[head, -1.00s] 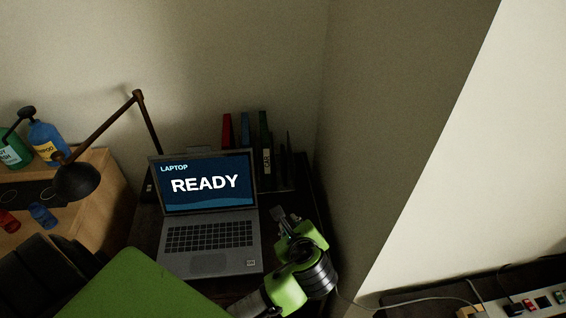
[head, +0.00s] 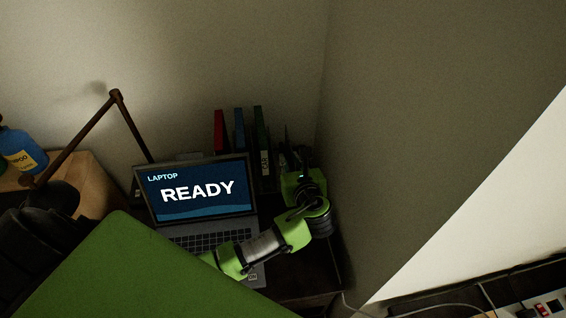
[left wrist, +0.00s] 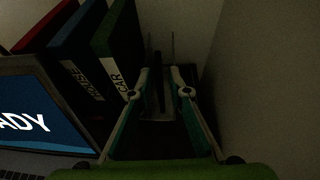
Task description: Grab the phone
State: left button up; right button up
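My left gripper (head: 300,158) is at the right end of the desk, beyond the laptop's right edge and close to the corner wall. In the left wrist view its two fingers (left wrist: 160,92) are apart, with nothing held between them. A thin, dark upright thing (left wrist: 158,80) on a pale base shows between and beyond the fingers. It may be the phone seen edge-on, but the dim light leaves this unclear. In the head view my gripper largely covers that spot. My right gripper is not in view.
An open laptop (head: 201,190) stands left of the gripper. Red, blue and green binders (head: 240,140) stand behind it, close to the left finger side. The wall (head: 390,150) bounds the right. A lamp (head: 82,135) and a blue bottle (head: 22,150) are at left.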

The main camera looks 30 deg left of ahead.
aim_at(284, 151)
pick_arm(q)
jog(key=x, duration=0.2)
jog(key=shift+w+a+f, duration=0.15)
jog(key=shift+w+a, duration=0.05)
jog(key=shift+a, duration=0.05)
jog(key=shift+w+a+f, duration=0.1)
jog(key=shift+w+a, duration=0.05)
jog(key=p+x, duration=0.1)
jog(key=x, duration=0.3)
jog(key=shift+f, duration=0.15)
jog(key=shift+w+a+f, duration=0.25)
jog(key=shift+a+f, duration=0.05)
jog(key=shift+a, duration=0.05)
grip_shut()
jog(key=shift+r, duration=0.1)
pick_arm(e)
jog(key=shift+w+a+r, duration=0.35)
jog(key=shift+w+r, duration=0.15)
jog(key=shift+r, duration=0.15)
